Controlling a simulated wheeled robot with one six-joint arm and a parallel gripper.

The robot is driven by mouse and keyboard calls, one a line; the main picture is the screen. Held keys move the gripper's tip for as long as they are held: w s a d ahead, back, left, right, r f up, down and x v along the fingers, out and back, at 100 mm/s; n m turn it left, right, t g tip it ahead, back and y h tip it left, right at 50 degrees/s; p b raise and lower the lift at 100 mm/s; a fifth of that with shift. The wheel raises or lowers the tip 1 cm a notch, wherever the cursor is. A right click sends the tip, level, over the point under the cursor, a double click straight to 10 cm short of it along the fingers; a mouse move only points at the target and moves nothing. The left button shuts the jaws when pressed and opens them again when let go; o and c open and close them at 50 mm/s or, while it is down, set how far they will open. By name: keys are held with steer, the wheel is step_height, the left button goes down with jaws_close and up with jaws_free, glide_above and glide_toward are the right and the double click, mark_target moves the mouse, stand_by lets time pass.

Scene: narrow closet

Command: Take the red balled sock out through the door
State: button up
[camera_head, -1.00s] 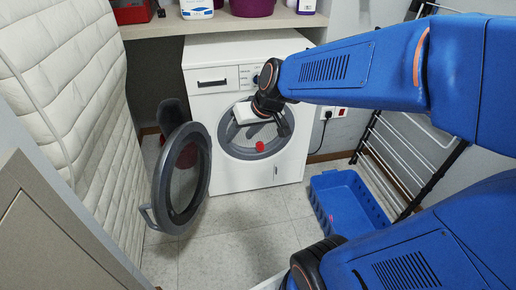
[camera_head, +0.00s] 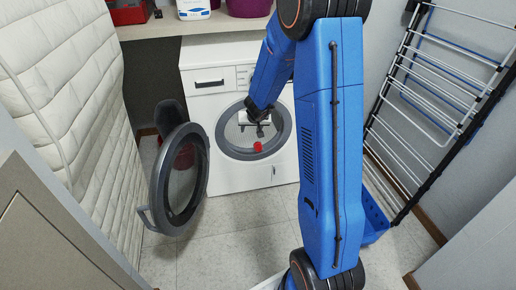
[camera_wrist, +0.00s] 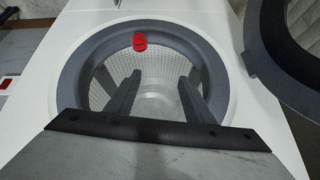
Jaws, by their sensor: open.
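The red balled sock (camera_head: 258,147) lies at the lower rim of the round opening of the white washing machine (camera_head: 232,180). In the wrist view, which looks upside down, the sock (camera_wrist: 140,42) shows at the top edge of the opening, beyond my fingers. My gripper (camera_head: 260,131) is at the opening, just above the sock in the head view. In the wrist view my gripper (camera_wrist: 157,88) is open and empty, its two fingers spread before the perforated drum (camera_wrist: 155,72). The round door (camera_head: 180,180) stands swung open at the left.
A padded white panel (camera_head: 65,110) lines the left side. A drying rack (camera_head: 425,100) leans at the right, with a blue crate (camera_head: 375,218) partly hidden behind my arm. A shelf (camera_head: 190,27) with containers is above the washer. Floor before the washer is clear.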

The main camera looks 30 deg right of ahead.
steer(key=g+h, duration=0.1)
glide_toward(258, 146)
steer(key=shift+m, duration=0.4)
steer(key=x, duration=1)
steer(key=shift+w+d+f, duration=0.1)
steer(key=shift+f, duration=0.15)
steer(key=shift+c, duration=0.6)
steer(key=c, duration=0.7)
